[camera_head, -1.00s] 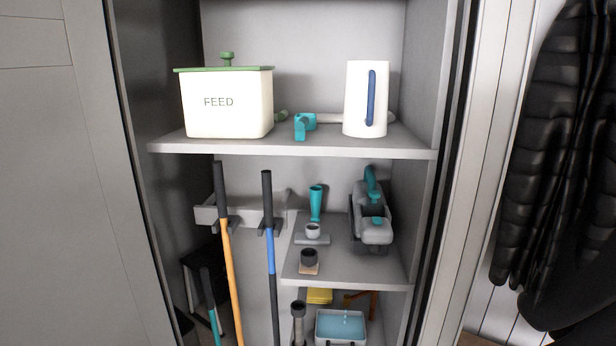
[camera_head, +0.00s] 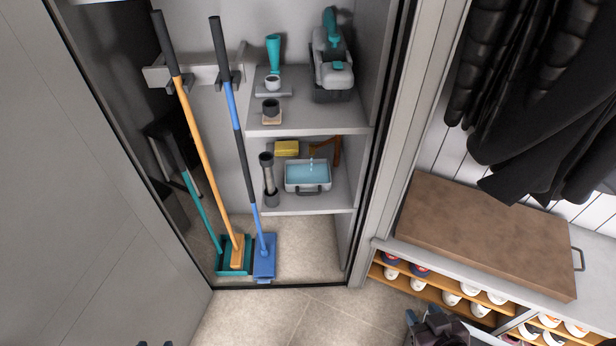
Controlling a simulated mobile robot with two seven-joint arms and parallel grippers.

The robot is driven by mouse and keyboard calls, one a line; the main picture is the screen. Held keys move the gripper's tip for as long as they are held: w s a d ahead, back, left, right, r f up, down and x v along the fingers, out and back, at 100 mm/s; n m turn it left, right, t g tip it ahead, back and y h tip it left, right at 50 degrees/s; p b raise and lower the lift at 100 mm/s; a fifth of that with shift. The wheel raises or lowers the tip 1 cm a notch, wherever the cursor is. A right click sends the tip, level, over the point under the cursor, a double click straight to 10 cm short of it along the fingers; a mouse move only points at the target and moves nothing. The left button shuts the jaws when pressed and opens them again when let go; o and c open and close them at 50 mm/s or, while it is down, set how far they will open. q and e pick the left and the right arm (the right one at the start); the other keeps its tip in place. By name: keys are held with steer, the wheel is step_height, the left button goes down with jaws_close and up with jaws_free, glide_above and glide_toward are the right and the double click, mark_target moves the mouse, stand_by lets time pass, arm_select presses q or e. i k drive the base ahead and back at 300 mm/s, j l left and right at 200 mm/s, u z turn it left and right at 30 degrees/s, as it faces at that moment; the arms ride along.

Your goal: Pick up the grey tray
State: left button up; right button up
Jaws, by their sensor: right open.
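The grey tray (camera_head: 308,189) sits on the lowest shelf of the open cupboard. It is a shallow light-grey tray with blue inside and a dark handle on its front. My right gripper (camera_head: 437,327) shows at the bottom edge, right of centre. It is open, with nothing seen between its fingers, and is well below and to the right of the tray, apart from it. Two small dark tips at the bottom edge, left of centre, may belong to my left gripper; too little shows to tell its state.
Beside the tray stand a dark grey cylinder (camera_head: 269,180) and a yellow sponge-like block (camera_head: 287,148). An orange-handled broom (camera_head: 200,135) and a blue mop (camera_head: 242,140) lean at the left. A bench with a brown top (camera_head: 480,232) stands right. The floor (camera_head: 290,318) before the cupboard is clear.

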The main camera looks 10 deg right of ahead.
mark_target(299, 178)
steer(key=i+j+z, duration=0.1)
steer(key=z, duration=0.25)
steer(key=i+j+z, duration=0.1)
steer(key=j+z, duration=0.25)
steer(key=i+j+z, duration=0.1)
steer(key=z, duration=0.25)
